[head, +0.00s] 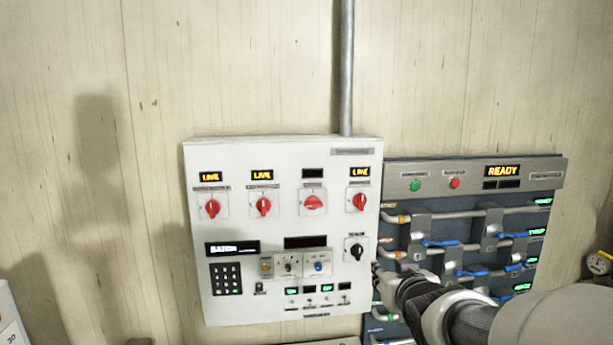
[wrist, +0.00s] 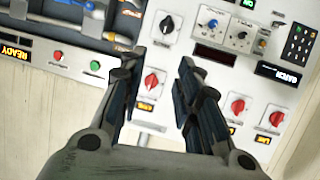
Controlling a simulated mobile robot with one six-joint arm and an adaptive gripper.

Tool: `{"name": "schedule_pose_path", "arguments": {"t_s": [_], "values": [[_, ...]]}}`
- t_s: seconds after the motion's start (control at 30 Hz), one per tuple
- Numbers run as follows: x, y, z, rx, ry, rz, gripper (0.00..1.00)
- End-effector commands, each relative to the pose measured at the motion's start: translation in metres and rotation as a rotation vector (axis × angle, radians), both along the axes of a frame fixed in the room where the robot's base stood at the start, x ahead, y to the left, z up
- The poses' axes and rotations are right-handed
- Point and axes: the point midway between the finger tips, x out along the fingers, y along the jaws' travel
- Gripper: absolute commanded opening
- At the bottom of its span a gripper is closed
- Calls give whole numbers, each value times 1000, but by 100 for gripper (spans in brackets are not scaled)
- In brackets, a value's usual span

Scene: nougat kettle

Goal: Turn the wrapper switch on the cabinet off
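The white cabinet (head: 222,300) carries a row of four red rotary switches. Their labels are too small to read, so I cannot tell which is the wrapper switch. The rightmost switch (head: 359,200) is upright under a lit LIVE display; it also shows in the wrist view (wrist: 152,80), framed between my fingers. The third switch (head: 313,203) is turned sideways under a dark display. The two left switches (head: 212,208) and (head: 263,206) are upright under LIVE. My gripper (wrist: 162,60) is open and empty, in front of the cabinet; it also shows in the head view (head: 385,275). Contact cannot be seen.
A black rotary knob (head: 357,250) sits below the rightmost switch. A keypad (head: 226,278) and small knobs (head: 319,266) are lower on the cabinet. A dark valve panel (head: 460,166) with blue-handled pipes adjoins on the right. A conduit (head: 346,70) rises above the cabinet.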

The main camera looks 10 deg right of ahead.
Motion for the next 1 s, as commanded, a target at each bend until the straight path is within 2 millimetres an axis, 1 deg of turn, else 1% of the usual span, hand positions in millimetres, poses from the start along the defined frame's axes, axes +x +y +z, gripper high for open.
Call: {"name": "schedule_pose_path", "arguments": {"t_s": [0.03,0.1,0.2,0.3,0.47,0.57,0.67,1.0], "values": [[22,-10,22,2,-58,15,31],[46,-18,40,7,-149,46,31],[67,-25,58,17,-251,91,31],[78,-28,68,29,-318,124,31],[87,-29,71,36,-357,145,31],[98,-28,71,37,-358,146,31],[115,-28,71,37,-358,147,31],[190,-28,72,37,-357,146,31]]}}
